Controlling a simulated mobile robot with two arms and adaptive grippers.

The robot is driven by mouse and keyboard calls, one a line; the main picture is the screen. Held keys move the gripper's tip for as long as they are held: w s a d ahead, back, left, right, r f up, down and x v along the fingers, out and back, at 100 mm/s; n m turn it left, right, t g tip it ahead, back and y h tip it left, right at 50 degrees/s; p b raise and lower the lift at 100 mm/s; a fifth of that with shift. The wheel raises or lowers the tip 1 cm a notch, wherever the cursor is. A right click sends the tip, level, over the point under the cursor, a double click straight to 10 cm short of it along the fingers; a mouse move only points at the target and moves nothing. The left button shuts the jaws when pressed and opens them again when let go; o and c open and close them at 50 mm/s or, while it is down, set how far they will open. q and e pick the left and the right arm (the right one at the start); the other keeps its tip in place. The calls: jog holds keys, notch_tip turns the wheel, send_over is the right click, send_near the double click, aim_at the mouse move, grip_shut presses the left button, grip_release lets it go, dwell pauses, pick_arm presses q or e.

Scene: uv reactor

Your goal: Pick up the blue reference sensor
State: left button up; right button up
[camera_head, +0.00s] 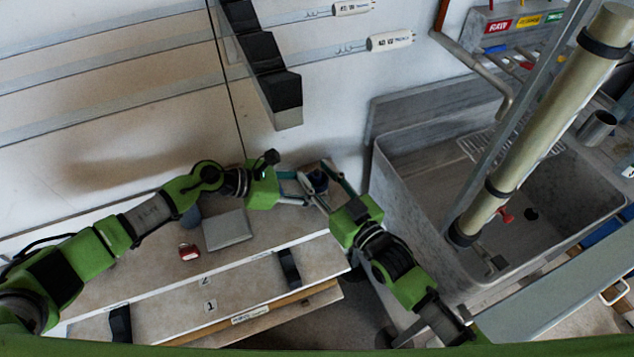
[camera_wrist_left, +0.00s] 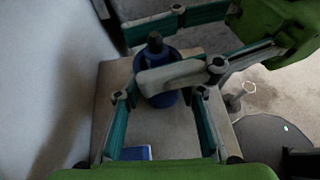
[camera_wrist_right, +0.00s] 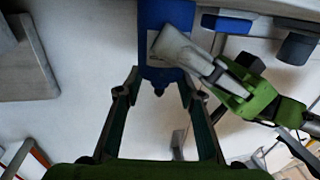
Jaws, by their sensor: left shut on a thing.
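A blue cylindrical body with a dark top, which looks like the blue reference sensor (camera_head: 319,184), is at the right end of the bench. My left gripper (camera_head: 306,191) is shut on it; in the left wrist view the sensor (camera_wrist_left: 160,97) is between the left fingers (camera_wrist_left: 160,95). My right gripper (camera_head: 327,186) comes from the lower right, its fingers apart on either side of the same sensor. In the right wrist view the sensor (camera_wrist_right: 165,25) is at the top, between or just beyond the right fingertips (camera_wrist_right: 160,88). Whether they grip it is unclear.
A grey box (camera_head: 227,231) and a small red item (camera_head: 188,252) lie on the bench (camera_head: 140,270). A grey sink (camera_head: 400,190) with a long pale tube (camera_head: 545,125) stands on the right. A black-and-grey column (camera_head: 262,60) hangs above.

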aim_at(317, 174)
jog(key=shift+w+a, duration=0.2)
jog(key=shift+w, duration=0.05)
grip_shut()
notch_tip(317, 174, up, 10)
jog(key=shift+r, duration=0.1)
pick_arm(q)
jog(key=o, duration=0.9)
jog(key=shift+a, duration=0.1)
jog(key=v, duration=1.1)
jog(key=shift+s+a+r, duration=0.15)
jog(key=shift+a, duration=0.2)
